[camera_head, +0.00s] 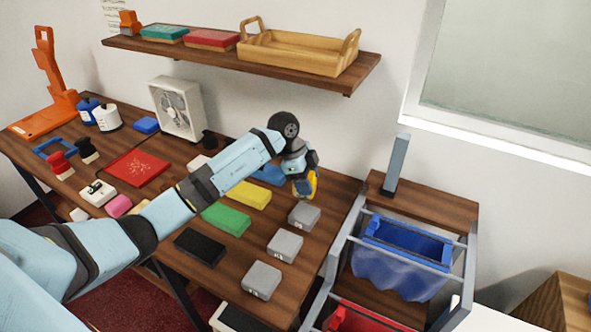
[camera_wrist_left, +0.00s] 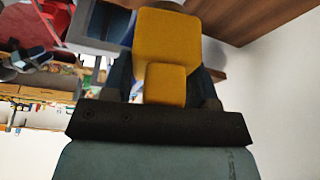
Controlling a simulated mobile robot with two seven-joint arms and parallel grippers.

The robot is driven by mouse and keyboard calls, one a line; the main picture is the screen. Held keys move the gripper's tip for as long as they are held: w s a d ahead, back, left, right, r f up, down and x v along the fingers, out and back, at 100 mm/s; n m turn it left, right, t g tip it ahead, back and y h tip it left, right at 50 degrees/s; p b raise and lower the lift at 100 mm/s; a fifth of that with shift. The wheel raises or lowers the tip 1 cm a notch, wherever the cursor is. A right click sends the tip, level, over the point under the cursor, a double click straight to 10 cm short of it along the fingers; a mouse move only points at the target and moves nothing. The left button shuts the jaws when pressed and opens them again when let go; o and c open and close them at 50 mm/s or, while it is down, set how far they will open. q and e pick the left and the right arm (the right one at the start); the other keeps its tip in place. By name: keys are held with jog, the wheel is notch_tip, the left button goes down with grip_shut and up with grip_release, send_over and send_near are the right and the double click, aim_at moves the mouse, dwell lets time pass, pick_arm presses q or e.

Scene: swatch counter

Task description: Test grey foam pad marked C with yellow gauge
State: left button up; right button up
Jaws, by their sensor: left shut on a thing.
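My left gripper (camera_head: 304,184) is shut on the yellow gauge (camera_head: 312,184). It holds the gauge in the air over the back right part of the counter. In the left wrist view the gauge (camera_wrist_left: 166,45) is a yellow block between the fingers. Three grey foam pads lie in a row on the right of the counter: a back pad (camera_head: 304,215), a middle pad (camera_head: 285,244) and a front pad (camera_head: 261,279). Each has a small light mark on its front side, too small to read surely. The gauge is nearest the back pad, apart from it. My right gripper is not in view.
A yellow block (camera_head: 249,194), a green block (camera_head: 226,219) and a black block (camera_head: 200,246) lie left of the pads. A cart with a blue bin (camera_head: 408,243) stands right of the counter. A shelf (camera_head: 340,79) with a wooden tray (camera_head: 300,55) hangs behind.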

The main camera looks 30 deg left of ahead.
pick_arm(q)
jog(key=shift+d, duration=0.1)
jog(key=shift+f, duration=0.1)
jog(key=shift+f+b, duration=0.4)
jog(key=shift+f, duration=0.45)
jog(key=shift+f+b, duration=0.7)
jog(key=shift+f, duration=1.35)
jog(key=shift+f, duration=0.5)
jog(key=shift+f, duration=0.15)
dwell(1.1)
